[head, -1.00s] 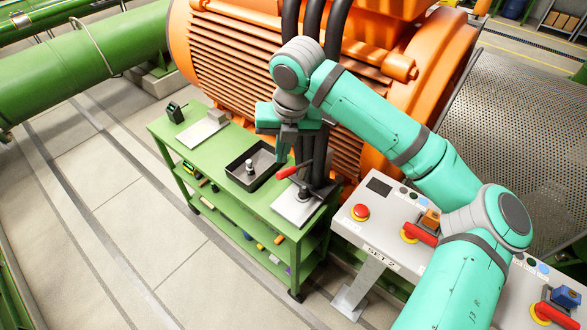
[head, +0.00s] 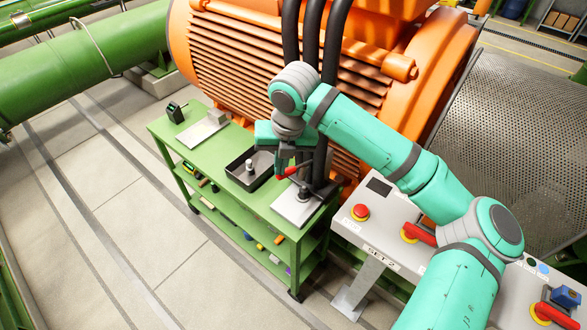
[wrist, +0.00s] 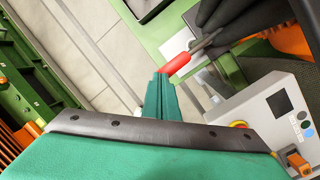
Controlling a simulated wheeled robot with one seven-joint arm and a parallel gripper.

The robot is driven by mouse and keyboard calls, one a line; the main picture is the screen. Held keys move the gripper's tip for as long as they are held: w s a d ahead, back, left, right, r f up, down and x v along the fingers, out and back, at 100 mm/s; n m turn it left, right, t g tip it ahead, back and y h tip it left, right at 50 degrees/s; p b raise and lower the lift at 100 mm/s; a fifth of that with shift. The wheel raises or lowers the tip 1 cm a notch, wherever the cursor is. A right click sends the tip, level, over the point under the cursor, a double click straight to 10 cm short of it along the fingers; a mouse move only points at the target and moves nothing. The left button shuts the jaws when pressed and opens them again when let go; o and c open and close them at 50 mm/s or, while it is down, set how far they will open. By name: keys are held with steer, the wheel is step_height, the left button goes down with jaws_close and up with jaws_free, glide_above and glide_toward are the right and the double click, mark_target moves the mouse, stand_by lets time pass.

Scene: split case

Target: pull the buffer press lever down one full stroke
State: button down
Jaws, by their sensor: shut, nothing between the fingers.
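The buffer press stands at the right end of the green cart, with a light base plate (head: 292,208) and a lever with a red handle (head: 286,173). The lever slants up; its far part is partly hidden by my gripper in the head view. My gripper (head: 281,166) is shut and empty, right at the red handle. In the wrist view my shut fingertips (wrist: 161,76) point at the near end of the red handle (wrist: 176,64). They look very close to it; I cannot tell whether they touch.
A dark tray (head: 232,172) with a small metal piece sits left of the press on the cart top (head: 196,151). Thick black hoses (head: 320,158) rise just behind the press. A control panel (head: 379,186) with red knobs stands to the right.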

step_height(320, 180, down, 11)
steer(key=s+a, duration=0.1)
steer(key=shift+s, duration=0.3)
stand_by(2.1)
steer(key=shift+r, duration=0.15)
steer(key=shift+w+d+r, duration=0.15)
steer(key=shift+w+r, duration=0.1)
steer(key=shift+r, duration=1.4)
steer(key=shift+w+d+r, duration=0.15)
steer(key=shift+w+r, duration=0.1)
steer(key=shift+r, duration=1.45)
steer(key=shift+w+d+r, duration=0.15)
steer(key=shift+w+r, duration=0.1)
steer(key=shift+r, duration=1.8)
steer(key=w+a+v, duration=0.1)
steer(key=v, duration=0.5)
steer(key=shift+w+d+r, duration=0.35)
steer(key=shift+d+r, duration=0.05)
steer(key=shift+r, duration=0.15)
